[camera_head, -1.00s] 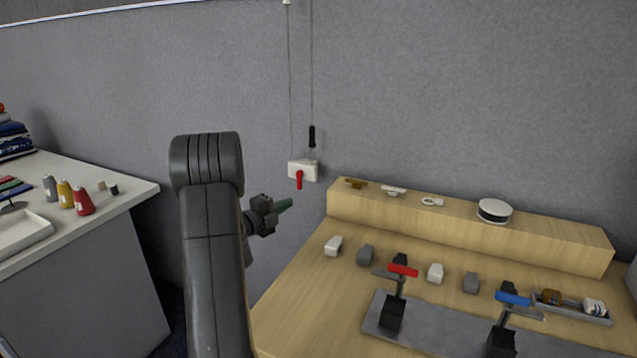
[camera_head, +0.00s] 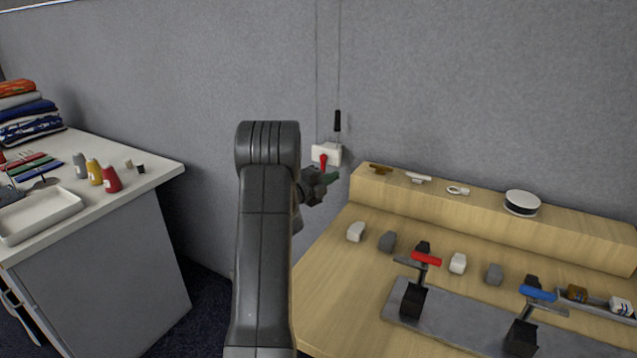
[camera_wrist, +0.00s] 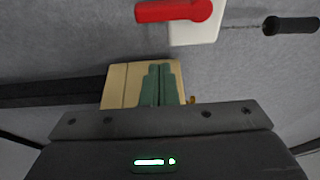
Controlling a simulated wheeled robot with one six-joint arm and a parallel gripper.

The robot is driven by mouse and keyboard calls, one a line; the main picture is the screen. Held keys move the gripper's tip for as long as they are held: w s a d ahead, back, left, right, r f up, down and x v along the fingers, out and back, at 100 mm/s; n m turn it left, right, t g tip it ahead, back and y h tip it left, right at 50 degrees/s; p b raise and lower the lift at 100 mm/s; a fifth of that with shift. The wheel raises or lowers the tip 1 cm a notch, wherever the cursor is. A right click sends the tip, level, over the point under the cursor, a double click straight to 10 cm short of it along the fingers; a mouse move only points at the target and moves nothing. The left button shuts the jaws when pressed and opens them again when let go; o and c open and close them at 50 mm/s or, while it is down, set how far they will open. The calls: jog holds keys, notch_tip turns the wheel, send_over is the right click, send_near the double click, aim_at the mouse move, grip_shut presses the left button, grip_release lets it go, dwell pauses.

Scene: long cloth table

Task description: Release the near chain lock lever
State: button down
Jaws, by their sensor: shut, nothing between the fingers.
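A red lever (camera_head: 323,162) hangs down on the front of a white lock box (camera_head: 333,152) on the grey wall. Two thin cords run up the wall above it, one with a black handle (camera_head: 337,122). My gripper (camera_head: 331,178) is just below the lever in the head view, its green fingertips shut and empty. In the wrist view the red lever (camera_wrist: 172,11) and white box (camera_wrist: 195,32) are at the top, beyond the shut green fingertips (camera_wrist: 158,68), with a visible gap in the picture. The black handle (camera_wrist: 292,26) is at the right.
A wooden bench (camera_head: 345,305) with a raised back ledge (camera_head: 480,205) stands below and right of the box. It carries small blocks and red (camera_head: 426,258) and blue (camera_head: 538,293) clamp handles. A white-topped cabinet (camera_head: 130,195) stands at left.

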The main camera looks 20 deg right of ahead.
aim_at(323, 164)
jog(key=shift+w+a+p, duration=0.15)
jog(key=shift+w+a, duration=0.2)
jog(key=shift+w, duration=0.55)
jog(key=shift+w+a+p, duration=0.15)
jog(key=shift+w+a, duration=0.15)
jog(key=shift+w, duration=0.6)
jog(key=shift+w+a+f+m+y+b, duration=0.1)
jog(key=shift+w+a+m+y+b, duration=0.2)
jog(key=shift+m, duration=0.5)
jog(key=w+m+y+b, duration=0.1)
jog(key=m+b, duration=0.1)
jog(key=m, duration=0.1)
jog(key=a+r+m+t+y+b, duration=0.1)
jog(key=m+b, duration=0.1)
jog(key=m, duration=0.1)
jog(key=w+a+m+y+b, duration=0.1)
jog(key=m+y+b, duration=0.1)
jog(key=m, duration=0.1)
jog(key=shift+w+a+r+m, duration=0.2)
jog(key=shift+w+r+m, duration=0.05)
jog(key=shift+w+m, duration=0.1)
